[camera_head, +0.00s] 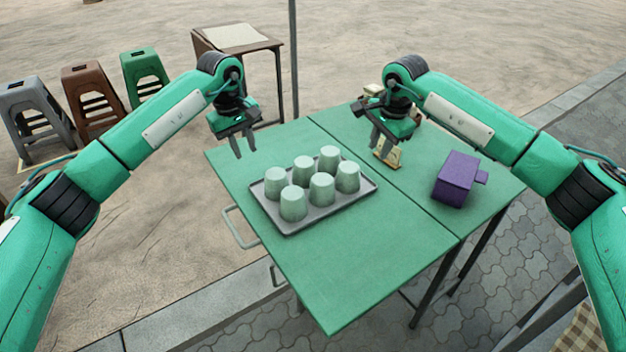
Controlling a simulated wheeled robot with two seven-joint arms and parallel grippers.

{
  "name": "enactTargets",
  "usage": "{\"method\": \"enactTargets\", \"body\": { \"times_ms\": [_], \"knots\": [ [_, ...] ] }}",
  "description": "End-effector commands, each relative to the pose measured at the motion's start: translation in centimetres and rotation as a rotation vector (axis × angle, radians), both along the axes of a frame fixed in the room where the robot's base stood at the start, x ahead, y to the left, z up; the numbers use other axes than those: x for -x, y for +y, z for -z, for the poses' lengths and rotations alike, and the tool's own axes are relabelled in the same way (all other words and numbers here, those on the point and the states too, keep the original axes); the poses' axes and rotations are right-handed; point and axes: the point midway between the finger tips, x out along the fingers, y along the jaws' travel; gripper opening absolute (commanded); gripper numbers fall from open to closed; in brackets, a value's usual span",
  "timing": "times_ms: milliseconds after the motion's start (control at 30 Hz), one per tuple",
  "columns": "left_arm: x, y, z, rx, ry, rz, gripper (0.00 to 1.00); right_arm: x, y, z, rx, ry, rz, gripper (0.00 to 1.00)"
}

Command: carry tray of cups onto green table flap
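A grey tray (328,214) with several upside-down pale green cups (293,203) on it lies on the left part of the green table (340,285). A seam divides this part from the right part of the table top (410,215). I cannot tell which part is the flap. My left gripper (244,150) is open and empty above the table's far left edge, apart from the tray's left end. My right gripper (383,143) is above the seam, apart from the tray and to the right of its far end; its fingers look parted and empty.
A purple box (456,179) stands on the right part of the table. Small cream and yellow items (387,153) sit behind and below my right gripper. A thin pole (293,60) rises behind the table. Stools (92,95) and a small side table (236,42) stand at the back left.

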Motion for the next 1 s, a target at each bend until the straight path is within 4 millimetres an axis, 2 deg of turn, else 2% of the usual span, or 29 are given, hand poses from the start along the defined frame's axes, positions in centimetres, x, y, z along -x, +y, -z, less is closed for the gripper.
{"method": "enactTargets", "body": {
  "times_ms": [33,1000],
  "knots": [
    [0.0,0.0,-1.3,0.0,0.0,0.0,0.26,0.0,0.0,-1.3,0.0,0.0,0.0,0.27],
    [0.0,0.0,-13.4,0.0,0.0,0.0,0.26,0.0,0.0,-13.4,0.0,0.0,0.0,0.27]
  ]
}}
